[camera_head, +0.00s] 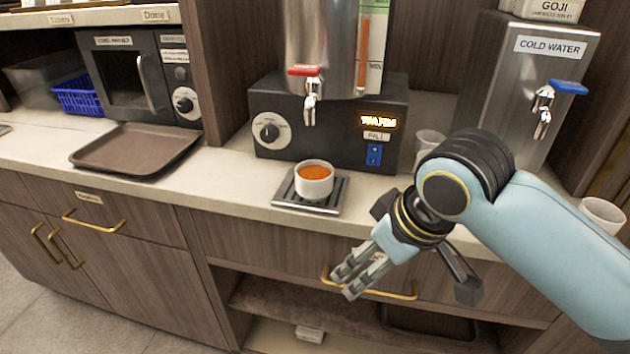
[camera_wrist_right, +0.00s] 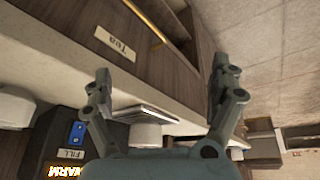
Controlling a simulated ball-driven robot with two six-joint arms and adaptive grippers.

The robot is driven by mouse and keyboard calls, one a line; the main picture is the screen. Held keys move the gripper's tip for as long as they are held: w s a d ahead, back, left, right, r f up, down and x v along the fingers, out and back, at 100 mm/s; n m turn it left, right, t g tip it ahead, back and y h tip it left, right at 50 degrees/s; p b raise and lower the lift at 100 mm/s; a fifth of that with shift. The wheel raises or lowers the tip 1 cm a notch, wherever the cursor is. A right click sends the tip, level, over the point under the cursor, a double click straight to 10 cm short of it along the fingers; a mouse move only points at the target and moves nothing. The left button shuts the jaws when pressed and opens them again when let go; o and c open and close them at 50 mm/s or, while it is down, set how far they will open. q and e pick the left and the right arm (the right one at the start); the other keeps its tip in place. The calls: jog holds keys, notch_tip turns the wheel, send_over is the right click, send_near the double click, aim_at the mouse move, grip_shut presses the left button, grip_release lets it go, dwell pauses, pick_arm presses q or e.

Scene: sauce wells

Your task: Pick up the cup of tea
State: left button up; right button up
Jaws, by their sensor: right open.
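The cup of tea (camera_head: 314,180) is white, holds orange-brown tea and stands upright on a dark drip tray (camera_head: 283,197) under the tap of the steel urn. In the right wrist view, a white cup (camera_wrist_right: 146,136) shows low between the fingers, by the tray (camera_wrist_right: 150,112). My right gripper (camera_head: 408,284) is open and empty, in front of the counter and to the right of the cup, apart from it. In the right wrist view, its two fingers (camera_wrist_right: 162,75) are spread wide. My left gripper is in neither view.
The urn's dark base (camera_head: 330,160) with its red-handled tap (camera_head: 310,85) rises behind the cup. A brown tray (camera_head: 135,150) lies to the left. White cups (camera_head: 430,140) stand right of the base. A cold water dispenser (camera_head: 515,85) is at the right. Drawer handles protrude below the counter.

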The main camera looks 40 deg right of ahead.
jog(key=t, duration=0.2)
send_near(314, 170)
jog(key=s+a+r, duration=0.1)
jog(key=s, duration=0.2)
jog(key=shift+y, duration=0.5)
jog(key=x, duration=0.4)
jog(key=shift+w+r+b, duration=0.25)
jog(key=shift+w+b, duration=0.1)
jog(key=x, duration=0.6)
jog(key=shift+d, duration=0.1)
jog(key=c, duration=1.4)
jog(key=shift+r, duration=0.1)
jog(key=shift+r, duration=0.1)
